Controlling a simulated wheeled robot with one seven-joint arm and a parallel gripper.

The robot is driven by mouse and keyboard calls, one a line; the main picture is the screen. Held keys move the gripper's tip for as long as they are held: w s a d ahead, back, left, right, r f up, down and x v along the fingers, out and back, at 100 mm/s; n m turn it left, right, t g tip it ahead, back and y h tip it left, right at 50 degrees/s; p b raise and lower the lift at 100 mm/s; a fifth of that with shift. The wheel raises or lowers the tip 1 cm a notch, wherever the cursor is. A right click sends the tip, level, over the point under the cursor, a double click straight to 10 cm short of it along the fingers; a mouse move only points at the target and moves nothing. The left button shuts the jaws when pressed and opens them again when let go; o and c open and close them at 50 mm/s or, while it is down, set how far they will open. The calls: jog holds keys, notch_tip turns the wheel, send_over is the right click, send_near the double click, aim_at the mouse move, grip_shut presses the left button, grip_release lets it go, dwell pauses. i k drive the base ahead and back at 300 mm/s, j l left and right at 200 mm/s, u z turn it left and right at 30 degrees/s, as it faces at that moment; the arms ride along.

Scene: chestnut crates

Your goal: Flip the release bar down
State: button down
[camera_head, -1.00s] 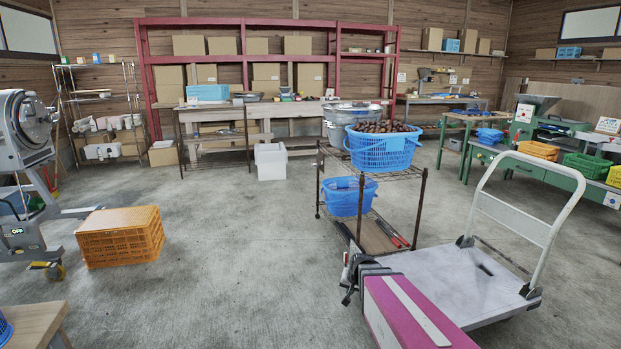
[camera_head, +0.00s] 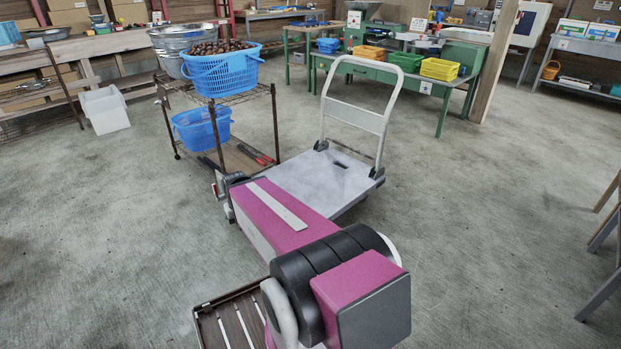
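A platform cart (camera_head: 325,186) with a pale grey deck stands in the middle, just beyond my magenta arm. Its white tube handle (camera_head: 398,95) stands upright at the cart's far right end, with a pale crosspiece and dark brackets at its feet. A dark slot shows in the deck near the handle. I cannot single out a release bar. My arm's magenta link reaches towards the near left of the deck and hides part of it. I cannot make out my gripper's fingers; they are hidden beyond the arm link.
Left of the cart stands a wire rack (camera_head: 274,120) with a blue basket of chestnuts (camera_head: 222,74) on top and a blue tub (camera_head: 203,128) below. A white bin (camera_head: 105,108) stands further left. A green workbench (camera_head: 437,84) is behind. Open concrete floor lies right of the cart.

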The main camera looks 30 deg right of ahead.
aim_at(351, 149)
jog(key=i+l, duration=0.1)
jog(key=l, duration=0.45)
jog(key=i+l, duration=0.1)
jog(key=l, duration=0.45)
jog(key=i+l, duration=0.15)
jog(key=l, duration=0.45)
jog(key=i+l, duration=0.1)
jog(key=l, duration=0.45)
jog(key=i+l, duration=0.1)
jog(key=l, duration=0.45)
jog(key=i+l, duration=0.1)
jog(key=l, duration=0.45)
jog(key=i+l+z, duration=0.1)
jog(key=l, duration=0.5)
jog(key=i+l, duration=0.15)
jog(key=l, duration=0.4)
